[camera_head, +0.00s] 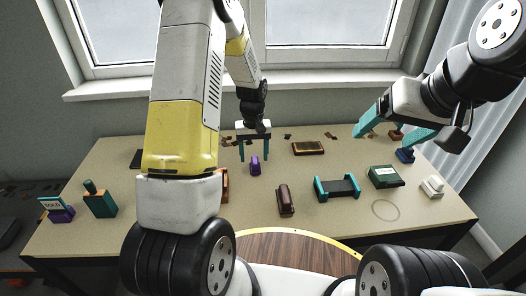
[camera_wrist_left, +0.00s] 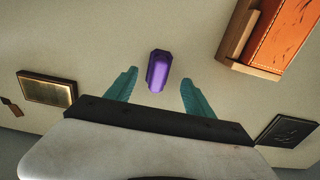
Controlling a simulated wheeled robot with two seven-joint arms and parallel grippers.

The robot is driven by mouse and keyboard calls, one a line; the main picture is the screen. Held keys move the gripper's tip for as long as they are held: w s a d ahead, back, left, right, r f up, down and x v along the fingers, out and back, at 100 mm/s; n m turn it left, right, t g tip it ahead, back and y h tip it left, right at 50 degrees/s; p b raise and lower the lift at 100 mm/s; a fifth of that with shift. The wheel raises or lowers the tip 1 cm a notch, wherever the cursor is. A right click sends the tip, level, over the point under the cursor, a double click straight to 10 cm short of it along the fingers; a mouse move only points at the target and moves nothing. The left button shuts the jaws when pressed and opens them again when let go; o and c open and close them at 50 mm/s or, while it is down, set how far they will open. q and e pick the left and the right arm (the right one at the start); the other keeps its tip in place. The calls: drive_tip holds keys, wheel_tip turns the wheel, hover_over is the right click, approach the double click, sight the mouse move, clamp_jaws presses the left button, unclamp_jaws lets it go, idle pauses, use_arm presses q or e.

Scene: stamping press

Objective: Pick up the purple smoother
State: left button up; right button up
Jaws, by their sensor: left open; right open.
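The purple smoother (camera_head: 255,165) lies on the tan table in the middle of the head view. In the left wrist view the purple smoother (camera_wrist_left: 159,71) sits ahead of my left gripper, centred between the lines of its fingers. My left gripper (camera_head: 254,150) is open, with teal fingers apart over the table just behind the smoother; the wrist view shows the same open fingers (camera_wrist_left: 156,88) with nothing between the tips. My right gripper (camera_head: 408,128) is open and empty at the right, above the table's far right part.
A brown smoother (camera_head: 285,200), a teal-handled black tray (camera_head: 338,188) and a green box (camera_head: 384,177) stand to the right. A gold-topped pad (camera_head: 308,148) lies behind. An orange block in a wooden holder (camera_wrist_left: 272,38) is near the left gripper. A green stamp (camera_head: 100,203) is at left.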

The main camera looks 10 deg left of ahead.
sight(255, 159)
use_arm(q)
wheel_tip(255, 159, down, 5)
drive_tip(key=shift+d+r, duration=0.1)
drive_tip(key=shift+r, duration=0.1)
clamp_jaws()
